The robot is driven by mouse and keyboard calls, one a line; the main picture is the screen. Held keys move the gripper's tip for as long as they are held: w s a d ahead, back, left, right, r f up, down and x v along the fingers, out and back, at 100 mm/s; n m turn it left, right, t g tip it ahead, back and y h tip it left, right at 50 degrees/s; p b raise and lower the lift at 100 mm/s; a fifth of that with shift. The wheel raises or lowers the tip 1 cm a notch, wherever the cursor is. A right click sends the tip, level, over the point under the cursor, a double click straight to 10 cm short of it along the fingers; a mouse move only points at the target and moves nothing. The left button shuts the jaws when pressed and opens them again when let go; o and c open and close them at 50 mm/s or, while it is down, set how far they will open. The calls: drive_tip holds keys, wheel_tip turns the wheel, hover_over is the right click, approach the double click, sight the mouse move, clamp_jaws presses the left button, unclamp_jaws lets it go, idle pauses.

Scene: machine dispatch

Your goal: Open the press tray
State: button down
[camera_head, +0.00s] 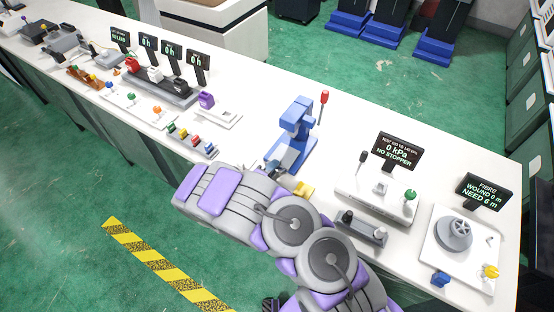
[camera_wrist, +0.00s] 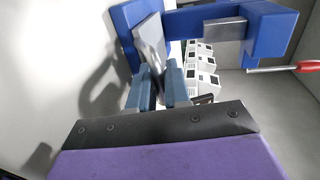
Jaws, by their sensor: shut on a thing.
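The blue press (camera_head: 297,120) stands on the white bench, with a red-tipped lever (camera_head: 324,97) at its right. In the wrist view its blue frame (camera_wrist: 190,22) fills the top, and the red lever (camera_wrist: 297,67) shows at the right edge. My gripper (camera_wrist: 158,74) is at the press, its two blue-grey fingers shut on a grey metal plate (camera_wrist: 150,42) that extends up toward the blue frame. The plate looks like part of the press tray, but its join is hidden. In the head view my arm covers the bench in front of the press.
A pressure station (camera_head: 377,192) with a "NO STOPPER" display and a fibre winder (camera_head: 455,236) stand to the right. A row of coloured pegs (camera_head: 192,139) and a purple-topped station (camera_head: 208,108) lie to the left. A yellow piece (camera_head: 303,189) sits close beside my arm.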

drive_tip(key=p+v, duration=0.1)
drive_tip(key=v, duration=0.2)
drive_tip(key=f+p+v, duration=0.1)
drive_tip(key=v, duration=0.1)
drive_tip(key=shift+s+a, duration=0.35)
drive_tip(key=shift+s, duration=0.1)
drive_tip(key=shift+s+a+f+p, duration=0.2)
drive_tip(key=shift+s+a+p, duration=0.1)
drive_tip(key=shift+s, duration=0.25)
drive_tip(key=c, duration=1.3)
unclamp_jaws()
drive_tip(key=shift+w, duration=0.1)
drive_tip(key=shift+a+r, duration=0.1)
drive_tip(key=p+v, duration=0.2)
drive_tip(key=v, duration=1.5)
drive_tip(key=shift+p, duration=0.4)
